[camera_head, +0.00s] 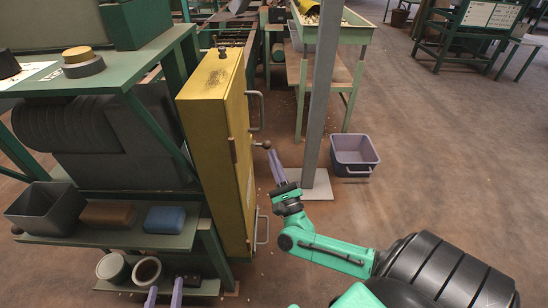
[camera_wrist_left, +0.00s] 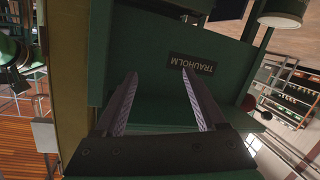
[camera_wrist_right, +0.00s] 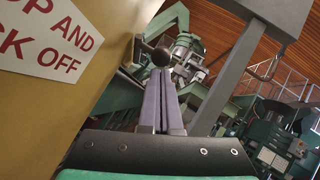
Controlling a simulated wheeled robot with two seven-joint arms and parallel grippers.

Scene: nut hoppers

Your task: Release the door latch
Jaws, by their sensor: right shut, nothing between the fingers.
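The yellow door (camera_head: 208,115) is upright on the machine's right side, with grey handles at top and bottom on its right face. The latch (camera_head: 263,145), a short lever with a dark ball knob, sticks out from it between those handles. My right gripper (camera_head: 271,152) is shut and empty, its fingertips close to the knob. In the right wrist view the knob (camera_wrist_right: 161,57) shows just beyond the shut fingertips (camera_wrist_right: 160,70); I cannot tell whether they touch. My left gripper (camera_head: 165,289) is open and empty at the bottom edge, low before the machine; its spread fingers fill the left wrist view (camera_wrist_left: 159,78).
A grey post (camera_head: 322,85) on a pale base plate stands right of the latch. A purple bin (camera_head: 355,150) sits on the floor behind. The lower shelf (camera_head: 110,238) holds a dark box, a brown block and a blue block. Floor at right is clear.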

